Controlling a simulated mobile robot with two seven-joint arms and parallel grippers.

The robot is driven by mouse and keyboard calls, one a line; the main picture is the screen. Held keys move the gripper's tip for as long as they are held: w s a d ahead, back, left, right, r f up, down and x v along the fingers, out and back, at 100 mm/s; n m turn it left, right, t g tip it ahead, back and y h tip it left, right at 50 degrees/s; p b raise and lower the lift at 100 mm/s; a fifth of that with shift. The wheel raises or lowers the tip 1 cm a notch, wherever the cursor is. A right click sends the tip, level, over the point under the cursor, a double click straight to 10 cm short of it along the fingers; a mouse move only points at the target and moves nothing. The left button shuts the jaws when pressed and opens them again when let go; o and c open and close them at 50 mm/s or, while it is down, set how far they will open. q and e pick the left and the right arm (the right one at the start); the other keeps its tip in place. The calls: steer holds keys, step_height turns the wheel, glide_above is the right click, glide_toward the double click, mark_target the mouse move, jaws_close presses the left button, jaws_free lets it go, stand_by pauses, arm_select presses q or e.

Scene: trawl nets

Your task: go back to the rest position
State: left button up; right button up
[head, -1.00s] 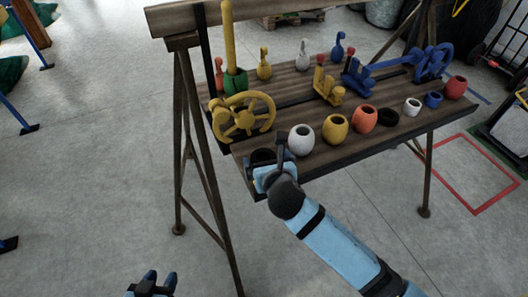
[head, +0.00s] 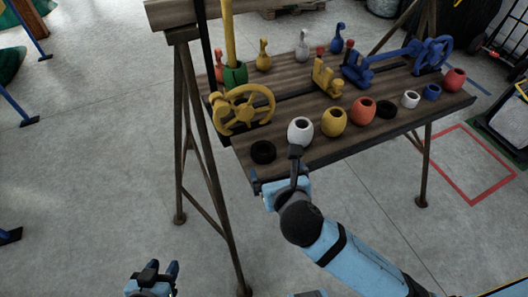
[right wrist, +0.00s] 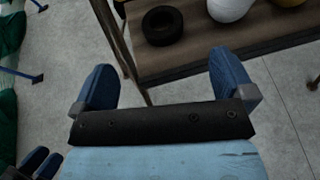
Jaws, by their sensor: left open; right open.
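My right gripper (head: 293,167) is in front of the near edge of the wooden table, close to a white pot (head: 300,130). In the right wrist view its two blue fingers (right wrist: 163,82) are spread apart with nothing between them. My left gripper (head: 158,272) is low at the bottom left of the head view, away from the table, with its fingers apart and empty. A black ring (head: 263,152) lies on the table's near left corner, beyond the right gripper and apart from it; it also shows in the right wrist view (right wrist: 162,25).
The wooden table (head: 330,157) carries a front row of pots, including a yellow one (head: 334,121) and an orange one (head: 363,110). A table leg (head: 196,160) is between the arms. Grey floor (head: 90,180) is free at left.

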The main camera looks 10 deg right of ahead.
stand_by(0.3)
steer(key=s+d+f+m+g+y, duration=0.15)
steer(key=s+f+m, duration=0.3)
steer(key=m, duration=0.65)
steer(key=s+d+f+m+y, duration=0.1)
steer(key=s+d+f+m, duration=0.3)
steer(key=m, duration=0.8)
steer(key=s+d+f+m+g+y, duration=0.1)
steer(key=s+f+m, duration=0.2)
steer(key=f+m, duration=0.55)
arm_select(q)
step_height(320, 180, up, 16)
steer(key=s+a+p, duration=0.1)
steer(key=p, duration=2)
steer(key=shift+a+f+y, duration=0.25)
steer(key=shift+y, duration=0.05)
arm_select(e)
step_height(320, 180, up, 18)
steer(key=d+m, duration=0.1)
steer(key=shift+s+m, duration=0.35)
steer(key=shift+s, duration=0.1)
arm_select(q)
steer(key=shift+d+r, duration=0.1)
steer(key=shift+r, duration=0.05)
arm_select(e)
steer(key=shift+d+h, duration=0.1)
steer(key=shift+h, duration=0.15)
